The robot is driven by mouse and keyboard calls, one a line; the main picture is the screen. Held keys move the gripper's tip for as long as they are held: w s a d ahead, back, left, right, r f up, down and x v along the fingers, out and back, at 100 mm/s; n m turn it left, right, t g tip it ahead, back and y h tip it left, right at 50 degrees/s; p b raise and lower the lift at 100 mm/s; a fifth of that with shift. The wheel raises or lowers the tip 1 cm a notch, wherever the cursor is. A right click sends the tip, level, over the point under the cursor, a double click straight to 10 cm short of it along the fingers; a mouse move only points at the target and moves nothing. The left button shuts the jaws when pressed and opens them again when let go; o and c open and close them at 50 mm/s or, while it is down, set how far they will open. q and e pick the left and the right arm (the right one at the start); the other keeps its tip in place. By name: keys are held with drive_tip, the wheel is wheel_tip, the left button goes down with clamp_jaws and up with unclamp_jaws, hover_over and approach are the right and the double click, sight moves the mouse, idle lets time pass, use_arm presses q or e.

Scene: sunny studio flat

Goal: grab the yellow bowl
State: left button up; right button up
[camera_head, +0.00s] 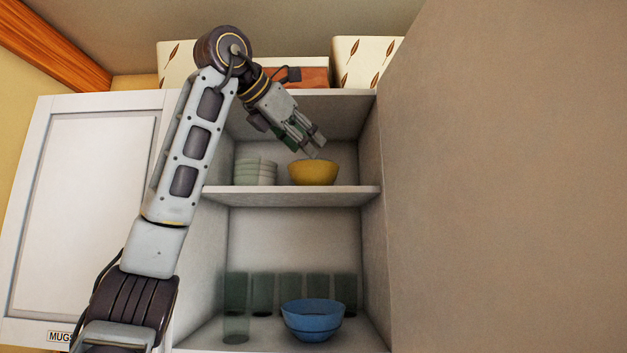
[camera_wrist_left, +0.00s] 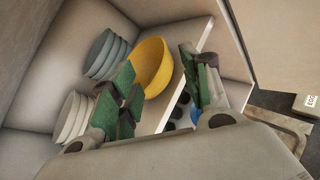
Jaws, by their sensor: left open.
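The yellow bowl (camera_head: 314,173) stands upright on the upper shelf of the open cupboard, to the right of a stack of pale bowls. It also shows in the left wrist view (camera_wrist_left: 152,66), beyond and between the green-padded fingers. My left gripper (camera_head: 318,147) reaches into the upper compartment from above left, its fingertips just above the bowl's rim. In the left wrist view the left gripper (camera_wrist_left: 165,95) is open with nothing between its fingers. I cannot tell whether a fingertip touches the rim. My right gripper is in neither view.
The stacked pale bowls (camera_head: 255,172) stand close left of the yellow bowl. The shelf board (camera_head: 290,196) runs below them. A blue bowl (camera_head: 312,320) and several glasses (camera_head: 237,305) stand on the lower shelf.

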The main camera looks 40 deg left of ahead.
sight(335, 170)
use_arm(q)
drive_tip(key=x, duration=0.6)
drive_tip(key=shift+w+p, duration=0.25)
drive_tip(key=shift+p, duration=0.1)
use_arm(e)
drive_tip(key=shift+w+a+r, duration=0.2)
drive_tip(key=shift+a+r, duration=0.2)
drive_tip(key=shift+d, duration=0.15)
use_arm(q)
drive_tip(key=shift+f, duration=0.1)
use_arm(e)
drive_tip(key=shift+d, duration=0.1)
use_arm(q)
drive_tip(key=shift+w+d+f, duration=0.1)
drive_tip(key=shift+w+f, duration=0.05)
drive_tip(key=shift+w, duration=0.4)
drive_tip(key=shift+p+x, duration=0.75)
drive_tip(key=shift+x, duration=1.2)
drive_tip(key=shift+d, duration=0.1)
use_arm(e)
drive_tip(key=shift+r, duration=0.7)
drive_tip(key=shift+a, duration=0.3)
